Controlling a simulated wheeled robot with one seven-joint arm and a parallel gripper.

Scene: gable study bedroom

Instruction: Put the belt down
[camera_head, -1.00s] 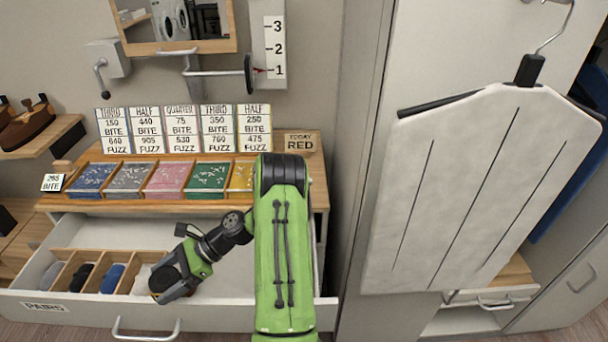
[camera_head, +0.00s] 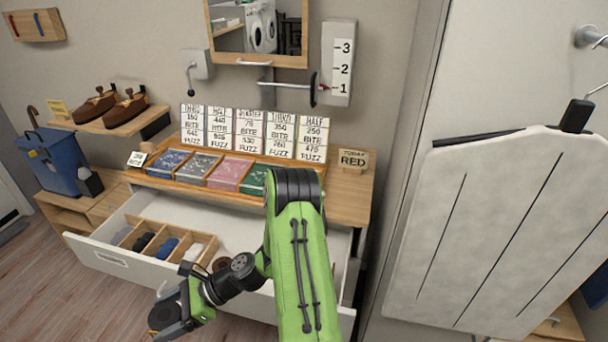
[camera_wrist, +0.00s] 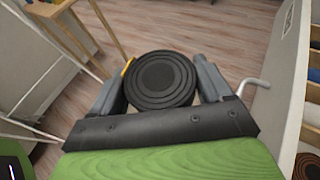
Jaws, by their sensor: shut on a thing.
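The belt (camera_wrist: 158,80) is a tight dark roll, seen as rings in the wrist view. My gripper (camera_wrist: 160,84) is shut on it, one finger on each side. In the head view my gripper (camera_head: 168,316) is at the lower left, in front of the open drawer (camera_head: 170,272), and the dark roll (camera_head: 160,318) shows at its end. In the wrist view the floor (camera_wrist: 225,35) lies below the belt, with a gap I cannot measure.
The drawer has wooden compartments with rolled cloths (camera_head: 167,247) and a brown roll (camera_head: 220,263). A bar handle (camera_wrist: 252,86) sticks out from its front. A hanging white board (camera_head: 500,230) is at right. A blue bin (camera_head: 55,160) stands at left. Wooden floor (camera_head: 50,290) is open at lower left.

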